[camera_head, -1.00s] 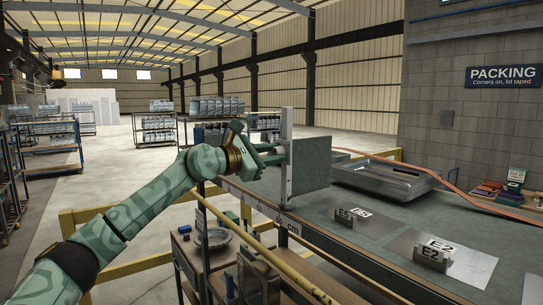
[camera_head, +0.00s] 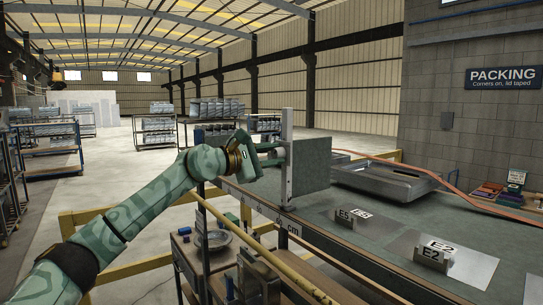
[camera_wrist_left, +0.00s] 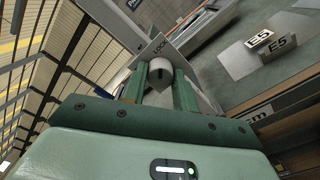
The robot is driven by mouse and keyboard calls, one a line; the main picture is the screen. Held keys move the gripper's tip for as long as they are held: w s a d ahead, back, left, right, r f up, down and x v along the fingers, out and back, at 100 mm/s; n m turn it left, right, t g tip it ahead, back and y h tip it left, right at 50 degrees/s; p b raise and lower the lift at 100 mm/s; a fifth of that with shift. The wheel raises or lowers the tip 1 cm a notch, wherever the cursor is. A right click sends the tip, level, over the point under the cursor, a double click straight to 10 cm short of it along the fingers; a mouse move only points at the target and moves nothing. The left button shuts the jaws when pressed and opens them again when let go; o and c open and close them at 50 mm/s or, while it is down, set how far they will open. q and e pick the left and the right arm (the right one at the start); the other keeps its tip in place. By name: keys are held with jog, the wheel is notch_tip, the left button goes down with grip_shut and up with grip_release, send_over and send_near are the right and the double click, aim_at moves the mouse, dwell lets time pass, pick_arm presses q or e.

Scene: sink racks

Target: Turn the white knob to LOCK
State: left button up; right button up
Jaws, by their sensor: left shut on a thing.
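The white knob (camera_wrist_left: 160,76) sits between the two green fingers of my left gripper (camera_wrist_left: 160,88) in the left wrist view. The gripper is shut on it, one finger on each side. A dark mark shows on the knob's face, roughly upright in this view. In the head view my left gripper (camera_head: 277,155) reaches the metal post (camera_head: 287,180) in front of the grey panel (camera_head: 311,166). The knob is not clear there. My right gripper is not in view.
The bench (camera_head: 345,237) runs along the right, with label holders E5 (camera_head: 344,216) and E2 (camera_head: 432,255) on metal sheets. A metal tray (camera_head: 385,180) lies behind the panel. A yellow rail (camera_head: 265,250) passes below my left arm.

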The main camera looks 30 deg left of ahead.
pick_arm(q)
jog(key=shift+f, duration=0.1)
jog(key=o, duration=1)
jog(key=shift+c, duration=0.2)
jog(key=shift+s+a+b, duration=0.2)
jog(key=shift+s+b, duration=0.1)
jog(key=shift+s, duration=0.05)
jog(key=b+v, duration=0.7)
jog(key=v, duration=0.8)
jog(key=shift+s, duration=0.2)
